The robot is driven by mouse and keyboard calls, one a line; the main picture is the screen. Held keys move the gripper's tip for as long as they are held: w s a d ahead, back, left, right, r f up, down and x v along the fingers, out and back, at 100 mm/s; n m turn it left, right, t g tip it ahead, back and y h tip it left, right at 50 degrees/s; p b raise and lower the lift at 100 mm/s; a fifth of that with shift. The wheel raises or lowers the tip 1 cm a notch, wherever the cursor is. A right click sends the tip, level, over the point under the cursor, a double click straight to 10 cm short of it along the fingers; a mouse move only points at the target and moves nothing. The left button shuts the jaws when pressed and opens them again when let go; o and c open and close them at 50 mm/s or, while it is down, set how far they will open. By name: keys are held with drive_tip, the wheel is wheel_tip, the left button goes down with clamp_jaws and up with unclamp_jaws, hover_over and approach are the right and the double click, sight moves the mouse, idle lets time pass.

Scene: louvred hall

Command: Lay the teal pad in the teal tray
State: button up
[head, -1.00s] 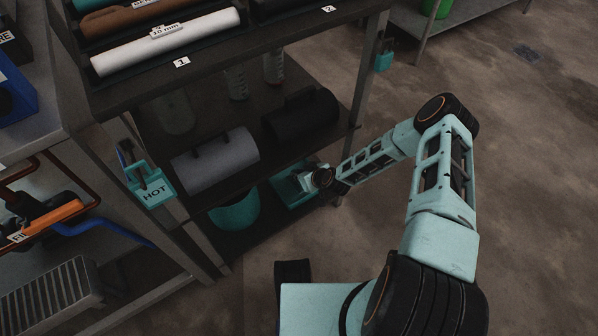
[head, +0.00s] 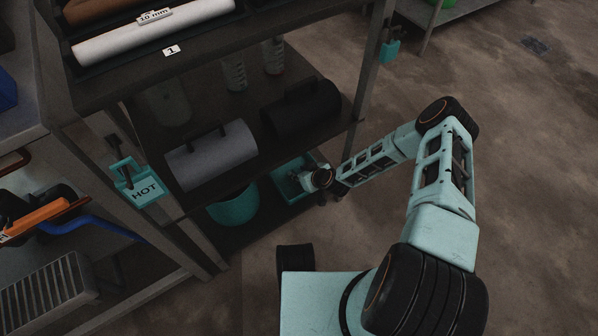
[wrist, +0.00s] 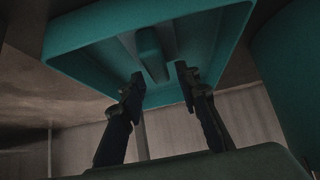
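The teal tray (head: 282,183) sits on the low shelf of the rack, right of a teal bucket. My gripper (head: 320,180) is at its right end in the head view. The tray (wrist: 85,42) fills the top of the wrist view. Inside it shows a teal ridge (wrist: 152,56), which looks like the grip of the teal pad; the pad's flat part is hard to tell from the tray floor. My two dark fingers, also in the wrist view (wrist: 160,86), stand apart near the ridge's near end, with nothing clearly held between them.
The teal bucket (head: 235,207) stands close left of the tray and shows at the right of the wrist view (wrist: 293,65). The shelf above holds a grey case (head: 211,158) and a black case (head: 302,108). A rack post (head: 368,70) stands near my arm. Floor at right is clear.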

drive_tip(key=shift+r, duration=0.2)
drive_tip(key=p+v, duration=0.4)
drive_tip(key=v, duration=0.8)
